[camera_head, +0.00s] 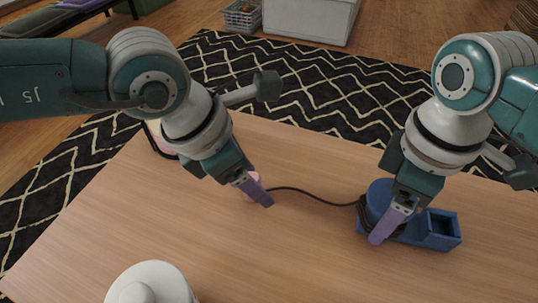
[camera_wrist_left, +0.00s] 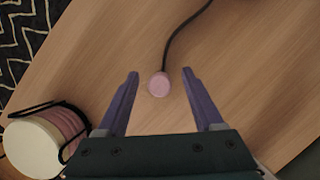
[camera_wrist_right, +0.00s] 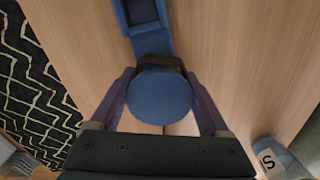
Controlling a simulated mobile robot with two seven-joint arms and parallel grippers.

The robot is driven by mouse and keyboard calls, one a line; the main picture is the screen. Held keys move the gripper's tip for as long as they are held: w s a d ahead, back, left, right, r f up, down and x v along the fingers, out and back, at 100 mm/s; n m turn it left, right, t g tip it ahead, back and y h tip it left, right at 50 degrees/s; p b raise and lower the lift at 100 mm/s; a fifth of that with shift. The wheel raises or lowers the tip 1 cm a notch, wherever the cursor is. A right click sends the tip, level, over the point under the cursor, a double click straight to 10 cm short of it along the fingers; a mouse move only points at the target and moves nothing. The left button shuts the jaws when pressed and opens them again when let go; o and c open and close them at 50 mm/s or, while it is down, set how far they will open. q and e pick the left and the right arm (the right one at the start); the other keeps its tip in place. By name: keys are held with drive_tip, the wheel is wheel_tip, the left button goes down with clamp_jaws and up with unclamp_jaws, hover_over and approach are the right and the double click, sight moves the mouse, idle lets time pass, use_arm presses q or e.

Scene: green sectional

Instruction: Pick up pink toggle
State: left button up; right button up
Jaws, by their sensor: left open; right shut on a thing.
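The pink toggle (camera_wrist_left: 158,84) is a small round pink piece at the end of a dark cord on the wooden table. In the head view the toggle (camera_head: 252,180) is partly hidden behind my left gripper (camera_head: 255,190). In the left wrist view my left gripper (camera_wrist_left: 160,85) is open, with the toggle between its fingertips and gaps on both sides. My right gripper (camera_wrist_right: 160,90) is shut on the round blue part (camera_wrist_right: 159,97) of a blue holder (camera_head: 440,236). The cord runs from the toggle to dark windings around that blue part.
A white rounded object (camera_head: 150,285) stands at the table's near edge. A pink spool with a cream top (camera_wrist_left: 35,148) and black cord stands at the left. A canister marked S (camera_wrist_right: 270,160) is at the lower right. The middle of the table (camera_head: 200,220) is clear.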

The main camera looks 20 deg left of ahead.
use_arm(q)
drive_tip(key=shift+c, duration=0.3)
clamp_jaws()
idle(0.3)
